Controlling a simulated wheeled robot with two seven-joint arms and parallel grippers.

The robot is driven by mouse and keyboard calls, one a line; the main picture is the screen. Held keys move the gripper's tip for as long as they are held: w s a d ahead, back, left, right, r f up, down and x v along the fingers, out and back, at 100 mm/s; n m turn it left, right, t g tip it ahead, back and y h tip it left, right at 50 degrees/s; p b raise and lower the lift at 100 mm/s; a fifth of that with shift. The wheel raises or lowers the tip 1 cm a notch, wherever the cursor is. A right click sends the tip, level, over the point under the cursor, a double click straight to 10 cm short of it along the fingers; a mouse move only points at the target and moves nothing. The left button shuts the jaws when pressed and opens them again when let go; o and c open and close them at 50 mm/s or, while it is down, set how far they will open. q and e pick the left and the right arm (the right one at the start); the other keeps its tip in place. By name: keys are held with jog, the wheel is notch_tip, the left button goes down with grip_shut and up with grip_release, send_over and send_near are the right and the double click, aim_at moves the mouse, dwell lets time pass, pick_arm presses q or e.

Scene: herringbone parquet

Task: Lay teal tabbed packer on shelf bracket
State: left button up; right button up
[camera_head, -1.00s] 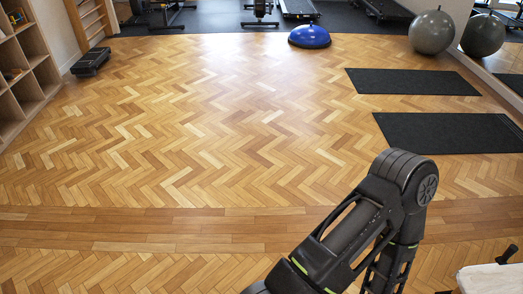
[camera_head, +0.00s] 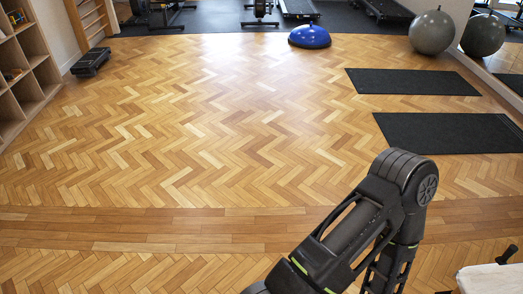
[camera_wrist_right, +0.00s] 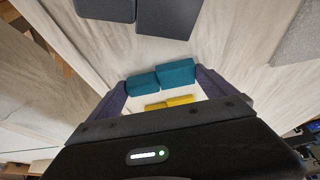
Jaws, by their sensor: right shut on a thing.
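In the right wrist view, the teal tabbed packer (camera_wrist_right: 175,74) shows as two teal blocks side by side, spanning the gap between the dark fingers. My right gripper (camera_wrist_right: 160,82) is shut on it. A pale wood-grained surface lies beyond; I cannot tell whether the packer touches it. Two dark grey blocks (camera_wrist_right: 165,17) are at the top edge; I cannot tell whether they belong to the shelf bracket. No part is clearly the bracket. In the head view, only my right arm's links show; neither gripper is in that view.
Yellow pieces (camera_wrist_right: 180,101) show just below the packer, partly hidden by my gripper body. A grey patch (camera_wrist_right: 300,38) lies at the upper right. In the head view, a pale tabletop corner (camera_head: 492,280) with a dark item on it is at lower right; the parquet (camera_head: 200,150) is clear.

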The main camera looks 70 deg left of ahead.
jog(key=shift+r+p, duration=1.4)
jog(key=shift+r, duration=1.05)
jog(key=shift+a, duration=0.1)
